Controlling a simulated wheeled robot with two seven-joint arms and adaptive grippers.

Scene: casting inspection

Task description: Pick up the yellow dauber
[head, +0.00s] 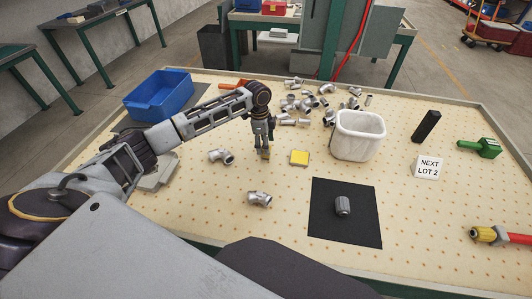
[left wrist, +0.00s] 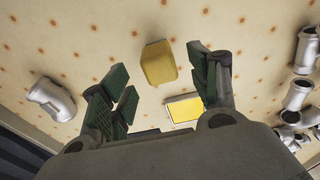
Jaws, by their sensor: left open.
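The yellow dauber (head: 265,154) stands on the pegboard-patterned table, mostly hidden behind my left gripper (head: 263,146) in the head view. In the left wrist view the dauber (left wrist: 158,62) is a small yellow block showing between the spread green finger pads of my left gripper (left wrist: 163,85). The fingers are open, with visible space on both sides of the dauber. A flat yellow pad (head: 299,157) with a pale rim lies just right of it; it also shows in the left wrist view (left wrist: 185,110). My right gripper is not in view.
A white bin (head: 357,136) stands right of the pad, with several metal fittings (head: 297,103) behind it. Single fittings lie nearby (head: 221,156) and (head: 259,198). A blue tray (head: 158,96) is at back left.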

